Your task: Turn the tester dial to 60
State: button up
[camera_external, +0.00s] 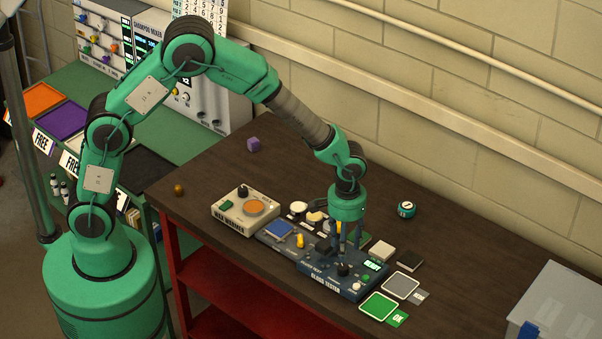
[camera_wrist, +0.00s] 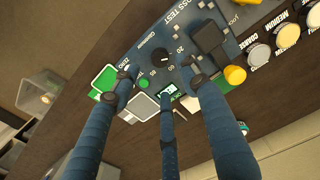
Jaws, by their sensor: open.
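The gloss tester (camera_external: 325,279) is a dark blue box on the brown bench. Its black dial (camera_external: 343,270) sits on the front panel, and it also shows in the wrist view (camera_wrist: 159,58) with printed numbers around it, 20 and 60 among them. I cannot tell clearly which number the dial points to. My gripper (camera_external: 345,242) is above the tester, pointing down. In the wrist view its blue fingers (camera_wrist: 158,84) are spread apart with the dial between and just beyond the tips. Nothing is held, and no contact with the dial shows.
A green lit display (camera_external: 373,265) is on the tester. A yellow knob (camera_external: 300,240) and a black block stand close by. A cream box (camera_external: 245,213) with an orange disc is to the left. Green (camera_external: 379,306) and grey (camera_external: 400,286) pads lie at right. The bench's far right holds a grey bin (camera_external: 556,306).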

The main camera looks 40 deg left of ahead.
aim_at(343, 266)
notch_tip(343, 266, down, 8)
jog(key=shift+r, duration=0.15)
dwell(0.4)
grip_shut()
jog(key=shift+m, duration=0.4)
jog(key=m, duration=1.1)
dwell(0.4)
